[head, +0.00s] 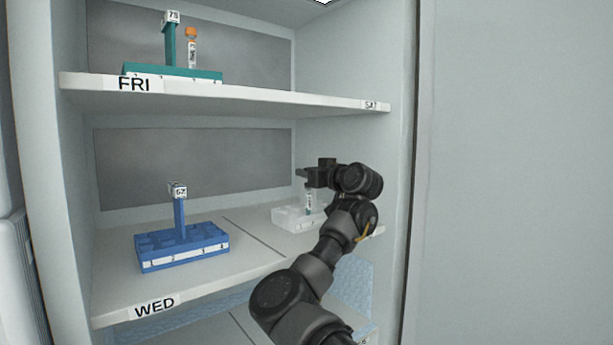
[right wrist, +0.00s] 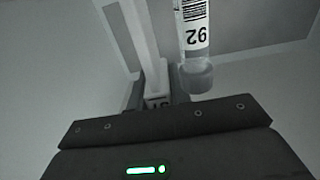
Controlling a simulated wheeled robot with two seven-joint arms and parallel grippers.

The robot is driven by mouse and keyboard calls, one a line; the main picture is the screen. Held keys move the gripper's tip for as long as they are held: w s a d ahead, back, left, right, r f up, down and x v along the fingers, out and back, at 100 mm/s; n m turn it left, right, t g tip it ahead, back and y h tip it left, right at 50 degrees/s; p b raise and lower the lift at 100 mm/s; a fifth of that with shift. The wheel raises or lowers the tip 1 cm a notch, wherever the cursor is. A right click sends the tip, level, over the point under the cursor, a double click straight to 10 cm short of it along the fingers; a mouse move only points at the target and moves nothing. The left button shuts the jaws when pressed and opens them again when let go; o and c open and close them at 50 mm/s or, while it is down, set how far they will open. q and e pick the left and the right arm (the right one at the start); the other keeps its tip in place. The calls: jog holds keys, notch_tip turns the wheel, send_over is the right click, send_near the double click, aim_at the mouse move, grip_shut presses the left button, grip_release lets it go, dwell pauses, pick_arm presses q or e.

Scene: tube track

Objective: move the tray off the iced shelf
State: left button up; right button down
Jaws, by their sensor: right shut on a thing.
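A white tray (head: 290,217) is at the right half of the middle shelf (head: 190,280), with a labelled tube (head: 309,200) upright in it. My right gripper (head: 315,174) is above this tray, shut on its upright handle. In the right wrist view the pale handle (right wrist: 143,50) runs down between the jaws, with the labelled tube (right wrist: 193,40) beside it. My right arm hides the tray's right part. I cannot tell whether the tray touches the shelf. Pale blue, frosty-looking surfaces (head: 352,285) show below the middle shelf. My left gripper is not in view.
A blue tray (head: 185,257) with an upright handle stands on the left of the middle shelf, labelled WED. A teal tray (head: 172,72) with an orange-capped tube (head: 192,48) stands on the upper shelf (head: 270,97), close above. The cabinet's right wall is near my gripper.

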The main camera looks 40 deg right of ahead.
jog(key=shift+f, duration=0.1)
jog(key=c, duration=1.2)
grip_release()
jog(key=shift+s, duration=0.1)
